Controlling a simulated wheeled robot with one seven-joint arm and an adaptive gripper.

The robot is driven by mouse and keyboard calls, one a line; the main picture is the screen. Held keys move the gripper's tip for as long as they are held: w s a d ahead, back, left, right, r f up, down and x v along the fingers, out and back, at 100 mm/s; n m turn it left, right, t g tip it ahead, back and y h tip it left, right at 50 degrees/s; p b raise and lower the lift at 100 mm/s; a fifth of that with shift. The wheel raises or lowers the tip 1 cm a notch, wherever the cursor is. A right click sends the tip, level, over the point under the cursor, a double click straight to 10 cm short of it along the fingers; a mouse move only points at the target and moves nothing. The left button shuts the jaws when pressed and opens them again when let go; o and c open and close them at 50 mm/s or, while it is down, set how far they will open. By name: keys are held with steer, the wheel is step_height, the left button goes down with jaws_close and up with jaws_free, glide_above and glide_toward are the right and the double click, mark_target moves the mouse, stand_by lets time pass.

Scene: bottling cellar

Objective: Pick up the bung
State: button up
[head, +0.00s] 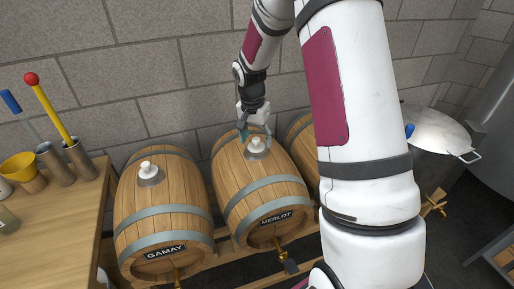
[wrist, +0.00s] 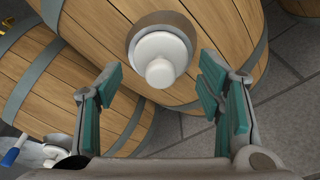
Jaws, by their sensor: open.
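A white bung (head: 256,143) sits in the top of the middle barrel (head: 255,190), labelled MERLOT. In the wrist view the bung (wrist: 161,59) is a white knob in a grey collar, upper middle of the picture. My gripper (head: 254,132) is just over the MERLOT barrel, close to its bung. In the wrist view my gripper (wrist: 160,95) is open and empty, with teal-padded fingers apart on either side below the bung. Another white bung (head: 147,168) sits in the left barrel (head: 163,215), labelled GAMAY.
A third barrel (head: 302,141) is mostly hidden behind my arm. A wooden bench (head: 60,215) on the left holds metal cups, a yellow funnel (head: 19,167) and tools. A lidded steel pot (head: 436,128) stands at right. A block wall (head: 150,70) is close behind the barrels.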

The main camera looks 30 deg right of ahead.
steer(key=shift+w+f, duration=0.1)
steer(key=shift+f, duration=0.45)
steer(key=c, duration=1.1)
steer(key=shift+r, duration=0.1)
